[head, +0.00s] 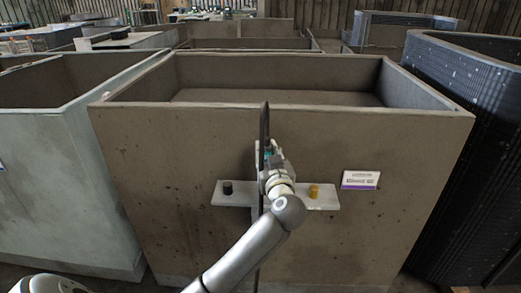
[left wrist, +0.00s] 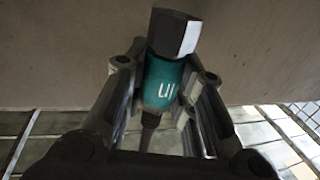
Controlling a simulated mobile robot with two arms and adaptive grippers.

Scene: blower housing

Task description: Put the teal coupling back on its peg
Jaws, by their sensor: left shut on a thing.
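The teal coupling (left wrist: 163,82) has white lettering, a dark faceted head and a dark cable at its lower end. My left gripper (left wrist: 163,88) is shut on it, with one finger on each side. In the head view, my left gripper (head: 268,160) is in front of the housing wall, and only a sliver of teal shows. A pale bracket plate (head: 240,193) is on the wall, with a black stub (head: 227,187) at its left and a yellow stub (head: 313,191) at its right. My arm covers the plate's middle. I cannot make out an empty peg. My right gripper is out of view.
A brown open-topped housing (head: 180,190) fills the middle. A white and purple label (head: 360,180) is right of the plate. A dark cable (head: 265,120) runs vertically by my gripper. A pale green bin (head: 70,180) stands left, and dark ribbed stacks (head: 475,90) stand right.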

